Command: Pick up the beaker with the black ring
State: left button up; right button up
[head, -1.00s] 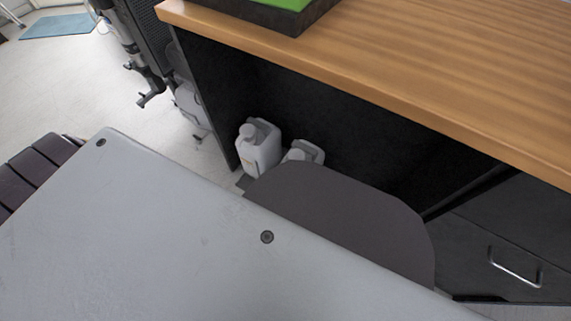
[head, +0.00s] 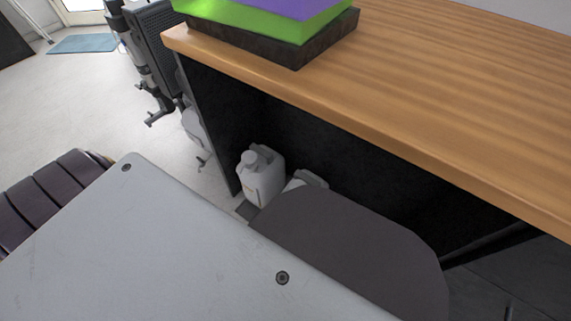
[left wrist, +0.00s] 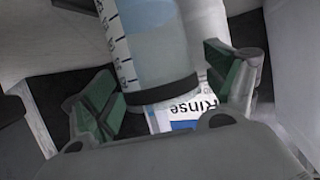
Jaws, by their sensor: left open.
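In the left wrist view, the beaker (left wrist: 151,35) is a clear cylinder with dark graduation marks and bluish contents. A black ring (left wrist: 165,90) goes around its end nearest my gripper. My left gripper (left wrist: 160,66) is open, with one green-padded finger on each side of the beaker. The beaker and ring lie between the fingers; a gap shows on the right, and I cannot tell about contact on the left. A white and blue label reading "Rinse" (left wrist: 195,106) shows beyond the ring. The head view shows neither beaker nor grippers. My right gripper is out of view.
In the head view, a wooden desk (head: 430,85) carries a stacked green, purple and black block (head: 290,35). White jugs (head: 262,182) stand under it. A grey panel with screws (head: 190,250) and a dark rounded seat-like surface (head: 350,245) fill the foreground. Open floor lies left.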

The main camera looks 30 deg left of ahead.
pick_arm(q)
jog(key=shift+c, duration=0.3)
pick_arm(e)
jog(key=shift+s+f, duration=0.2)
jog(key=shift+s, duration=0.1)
pick_arm(q)
jog(key=c, duration=0.9)
jog(key=shift+c, duration=1.1)
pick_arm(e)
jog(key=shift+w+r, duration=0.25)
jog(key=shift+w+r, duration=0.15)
pick_arm(q)
jog(key=shift+r, duration=0.15)
